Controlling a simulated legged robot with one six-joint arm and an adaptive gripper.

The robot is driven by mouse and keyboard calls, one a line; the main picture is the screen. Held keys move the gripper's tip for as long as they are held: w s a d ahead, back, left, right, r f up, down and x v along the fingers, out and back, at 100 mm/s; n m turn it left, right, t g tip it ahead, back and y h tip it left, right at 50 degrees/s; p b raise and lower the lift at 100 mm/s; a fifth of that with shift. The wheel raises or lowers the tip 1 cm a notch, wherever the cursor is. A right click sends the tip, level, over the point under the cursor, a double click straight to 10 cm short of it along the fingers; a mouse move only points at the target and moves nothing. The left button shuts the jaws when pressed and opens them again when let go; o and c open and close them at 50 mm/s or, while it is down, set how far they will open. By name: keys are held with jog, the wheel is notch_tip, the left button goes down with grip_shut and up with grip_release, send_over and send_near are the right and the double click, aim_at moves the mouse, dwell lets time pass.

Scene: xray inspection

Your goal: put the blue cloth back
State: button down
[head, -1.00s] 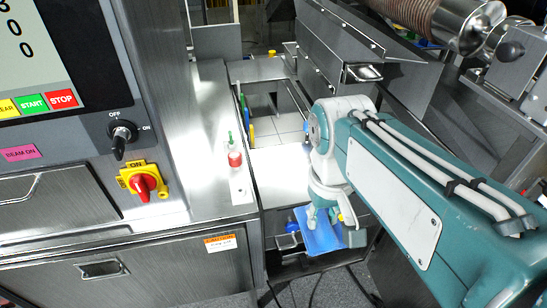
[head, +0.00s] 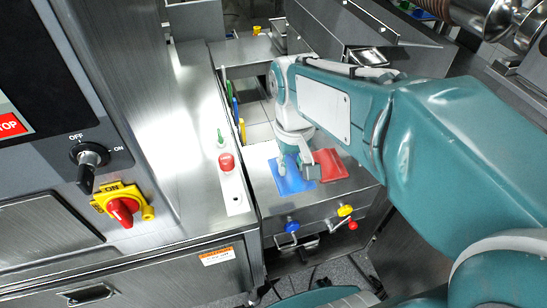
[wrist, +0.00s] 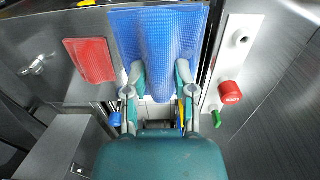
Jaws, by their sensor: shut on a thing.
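The blue cloth (head: 291,178) is a textured sheet held by my gripper (head: 296,168) over the steel ledge at the front of the machine. In the wrist view the blue cloth (wrist: 160,45) hangs between the two fingers of my gripper (wrist: 158,78), which are shut on it. I cannot tell whether the cloth touches the ledge. A red cloth (head: 329,165) lies flat on the ledge just right of the blue one. It also shows in the wrist view (wrist: 90,60), left of the blue cloth and apart from it.
A red stop button (head: 227,162) on a white strip stands left of the ledge. Blue (head: 292,226) and yellow (head: 345,211) valve handles stick out below its front edge. Coloured tools (head: 235,108) hang in the open bay behind. A red rotary switch (head: 122,208) is on the left cabinet.

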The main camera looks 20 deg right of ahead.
jog(key=w+f, duration=0.6)
jog(key=w, duration=0.1)
jog(key=shift+a+f, duration=0.2)
jog(key=shift+f, duration=0.15)
notch_tip(320, 180, down, 3)
jog(key=shift+f, duration=0.15)
jog(key=shift+c, duration=2.2)
grip_release()
